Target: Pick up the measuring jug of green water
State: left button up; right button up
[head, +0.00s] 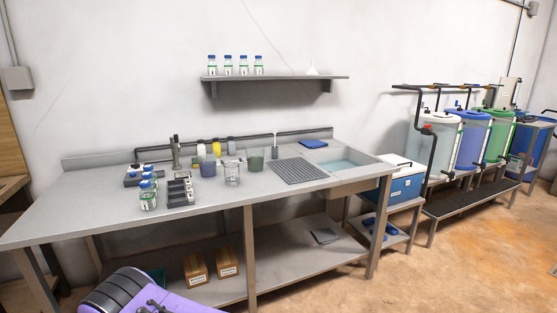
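A measuring jug with dark green contents (256,161) stands upright on the grey counter (110,195), left of the ribbed drain mat. A clear jug (232,174) stands just in front and to its left. A container with blue-grey contents (208,167) stands farther left. Neither of my grippers shows in the head view, so I cannot see whether they are open or shut.
A rack of dark trays (180,190) and several capped bottles (148,191) stand left of the jugs. A wall shelf (285,78) hangs above. The counter's left part is clear.

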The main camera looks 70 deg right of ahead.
aim_at(255, 154)
jog(key=z, duration=0.8)
jog(key=i, duration=0.8)
jog(key=z, duration=0.9)
